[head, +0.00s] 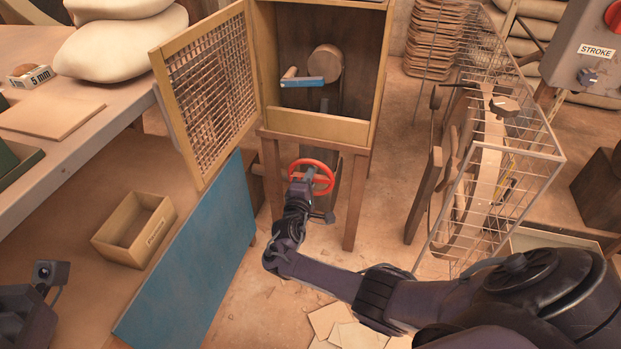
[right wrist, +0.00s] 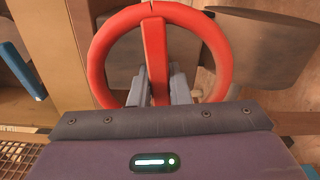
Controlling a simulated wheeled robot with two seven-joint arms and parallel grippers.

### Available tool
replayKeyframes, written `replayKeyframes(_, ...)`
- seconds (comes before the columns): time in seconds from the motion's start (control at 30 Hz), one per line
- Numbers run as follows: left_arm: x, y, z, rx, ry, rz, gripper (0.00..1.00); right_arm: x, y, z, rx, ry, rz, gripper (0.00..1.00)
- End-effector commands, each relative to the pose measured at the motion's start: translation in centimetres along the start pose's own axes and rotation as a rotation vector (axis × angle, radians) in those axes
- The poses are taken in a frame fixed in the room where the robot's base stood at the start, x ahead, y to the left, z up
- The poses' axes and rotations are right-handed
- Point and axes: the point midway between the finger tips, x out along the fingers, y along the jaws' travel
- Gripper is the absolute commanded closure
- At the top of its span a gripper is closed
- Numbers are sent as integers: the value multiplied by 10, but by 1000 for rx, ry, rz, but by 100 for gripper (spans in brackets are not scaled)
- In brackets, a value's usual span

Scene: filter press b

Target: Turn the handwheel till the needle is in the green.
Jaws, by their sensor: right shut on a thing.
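The red handwheel (head: 325,178) is mounted low under the yellow-framed cabinet, between its wooden legs. It fills the top of the right wrist view (right wrist: 101,58), with one spoke running down the middle. My right gripper (head: 305,176) reaches it from the front. Its fingers (right wrist: 158,90) are on both sides of that spoke and shut on it. My left arm shows only in part at the lower left edge; its fingers are out of view. I see no gauge face or needle in either view.
The cabinet's mesh door (head: 212,85) stands open to the left, above a blue panel (head: 200,255). A wire cage (head: 540,150) around a wheel stands at right. Loose sheets (head: 335,318) lie on the floor.

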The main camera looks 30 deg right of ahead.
Motion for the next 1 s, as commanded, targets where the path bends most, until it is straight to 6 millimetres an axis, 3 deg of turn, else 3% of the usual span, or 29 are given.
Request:
replayKeyframes(0.7,-3,0,0,2,7,4,64,-1,-2,0,543,-2,-3,100)
replayKeyframes(1.0,-2,0,-1,3,17,7,64,0,-1,0,690,-1,-2,100)
